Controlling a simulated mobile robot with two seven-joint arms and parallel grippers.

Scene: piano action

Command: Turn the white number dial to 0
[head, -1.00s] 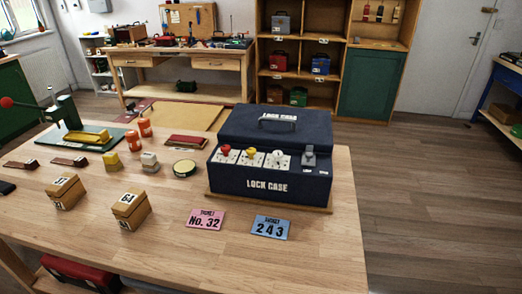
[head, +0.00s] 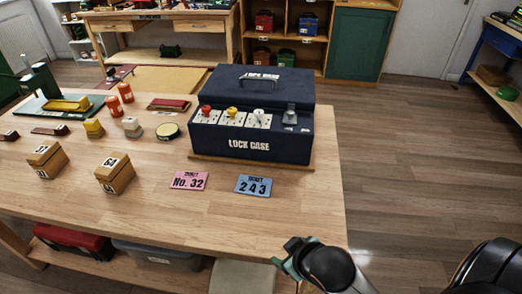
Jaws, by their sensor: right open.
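The dark blue lock case (head: 250,147) stands closed on the wooden table. Its front ledge carries three dials on white plates: a red dial (head: 205,109), a yellow dial (head: 232,112) and the white number dial (head: 258,114). The white dial is the rightmost of the three; its numbers are too small to read. A grey latch (head: 290,115) sits to its right. My right gripper (head: 289,257) is open and empty near the table's front right edge, well short of the case and touching nothing there. My left gripper is out of view.
A pink ticket "No. 32" (head: 189,180) and a blue ticket "243" (head: 253,186) lie in front of the case. Two wooden number boxes (head: 115,173), a round tin (head: 168,131) and stamps are to the left. The table's front right area is clear.

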